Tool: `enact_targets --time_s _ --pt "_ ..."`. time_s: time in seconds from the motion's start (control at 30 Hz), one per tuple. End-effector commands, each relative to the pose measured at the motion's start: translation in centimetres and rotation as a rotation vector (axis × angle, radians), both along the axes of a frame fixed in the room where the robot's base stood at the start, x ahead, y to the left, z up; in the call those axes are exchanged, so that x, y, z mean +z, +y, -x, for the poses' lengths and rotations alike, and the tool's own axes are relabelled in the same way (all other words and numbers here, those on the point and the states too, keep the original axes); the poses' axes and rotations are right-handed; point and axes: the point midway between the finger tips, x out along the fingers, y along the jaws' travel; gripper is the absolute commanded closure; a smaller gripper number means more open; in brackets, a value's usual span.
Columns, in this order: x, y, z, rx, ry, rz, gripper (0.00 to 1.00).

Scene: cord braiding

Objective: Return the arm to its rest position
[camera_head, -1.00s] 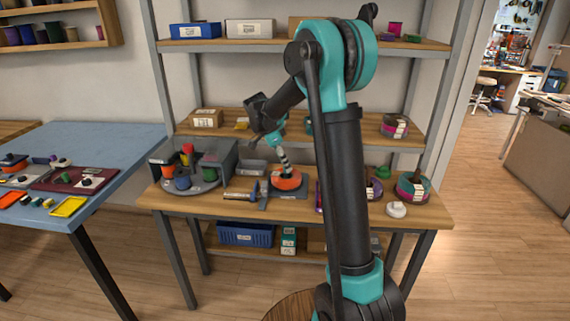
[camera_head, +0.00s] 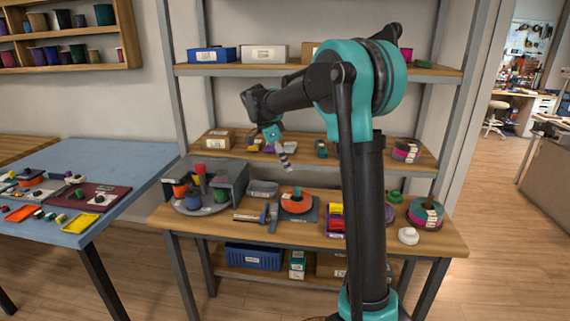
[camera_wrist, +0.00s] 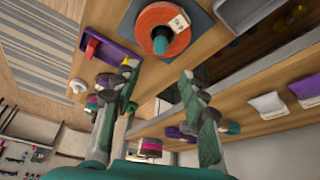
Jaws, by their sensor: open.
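My gripper (camera_head: 284,162) hangs in the air above the wooden workbench (camera_head: 440,243), at about the height of the middle shelf. In the wrist view my gripper (camera_wrist: 158,112) shows two fingers spread apart with nothing between them. My arm rises at the right of the head view, bends at a teal joint and reaches left. A round orange braiding disc (camera_head: 298,204) on a dark square base lies on the bench below and apart from my gripper. The disc also shows in the wrist view (camera_wrist: 150,20).
A dark-walled bin with coloured spools (camera_head: 205,190) stands at the bench's left. Stacked ribbon spools (camera_head: 425,213) and a white round piece (camera_head: 408,236) lie at the right. A shelf (camera_head: 345,158) runs behind my gripper. A blue table (camera_head: 130,160) stands left.

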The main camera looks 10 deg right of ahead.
Motion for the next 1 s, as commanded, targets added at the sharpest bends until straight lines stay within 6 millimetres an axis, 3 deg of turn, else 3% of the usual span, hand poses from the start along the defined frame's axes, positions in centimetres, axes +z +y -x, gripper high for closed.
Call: enact_targets --time_s 0.17,0.27,0.6,0.8,1.0 --pt "-0.3 -0.5 0.6 0.03 0.008 -0.008 0.57" --pt "-1.3 -1.7 2.4 0.117 0.028 -0.033 0.57" --pt "-8.4 -7.0 14.8 0.696 0.08 -0.124 0.57" --pt "-13.4 -8.6 22.9 1.043 0.057 -0.11 0.57" --pt "-17.2 -9.0 29.0 1.298 0.028 -0.054 0.57"
